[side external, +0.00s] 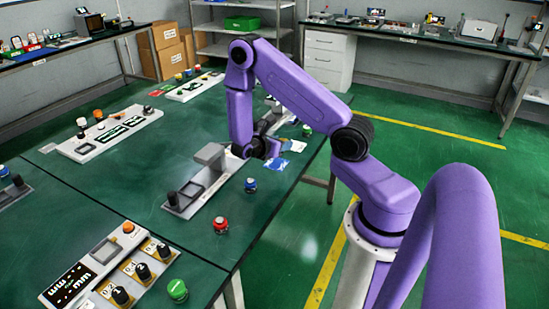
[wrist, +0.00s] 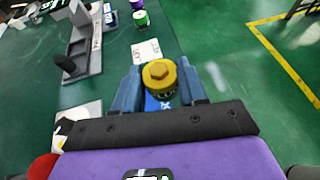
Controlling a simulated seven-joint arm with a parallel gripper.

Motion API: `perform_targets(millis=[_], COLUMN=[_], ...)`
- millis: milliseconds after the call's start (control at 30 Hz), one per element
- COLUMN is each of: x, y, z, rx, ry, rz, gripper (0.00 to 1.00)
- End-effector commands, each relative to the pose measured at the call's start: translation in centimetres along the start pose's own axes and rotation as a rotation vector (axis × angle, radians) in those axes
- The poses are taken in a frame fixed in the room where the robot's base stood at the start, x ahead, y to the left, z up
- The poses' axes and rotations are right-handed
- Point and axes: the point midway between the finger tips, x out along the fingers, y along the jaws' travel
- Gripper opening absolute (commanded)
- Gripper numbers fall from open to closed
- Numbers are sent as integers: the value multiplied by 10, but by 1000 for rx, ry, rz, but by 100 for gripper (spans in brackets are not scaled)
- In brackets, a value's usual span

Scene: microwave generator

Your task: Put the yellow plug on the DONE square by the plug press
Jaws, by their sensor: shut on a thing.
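The yellow plug (wrist: 159,74), with a hexagonal top, is between the blue fingers of my gripper (wrist: 160,88) in the wrist view. My gripper is shut on it; in the side view my gripper (side external: 264,150) hides the plug. The grey plug press (side external: 209,156) stands to the left of my gripper; it also shows in the wrist view (wrist: 82,48). A blue patch (side external: 278,163) and a white card (side external: 293,145) lie on the table by my gripper. The white card (wrist: 147,51) shows ahead of the plug in the wrist view. I cannot read which one is the DONE square.
A blue plug (side external: 250,185) and a red plug (side external: 221,225) stand in front of the press. A green plug (side external: 306,131) stands beyond my gripper, near the table's right edge. Panels with knobs (side external: 105,135) lie farther left. The table between them is clear.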

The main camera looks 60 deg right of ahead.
Motion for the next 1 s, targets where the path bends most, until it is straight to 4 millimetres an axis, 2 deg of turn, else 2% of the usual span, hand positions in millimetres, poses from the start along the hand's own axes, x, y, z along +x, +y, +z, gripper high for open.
perform_targets(millis=[100, 333, 533, 800, 1000], x=[15, 31, 38, 49, 49], y=[13, 31, 38, 37, 38], z=[-17, -34, -42, -68, -69], rx=[-3, -3, -3, -3, -2], ry=[-1, 0, 0, -1, 0], rz=[-3, -1, -2, 0, 0], gripper=[1, 1, 1, 1, 1])
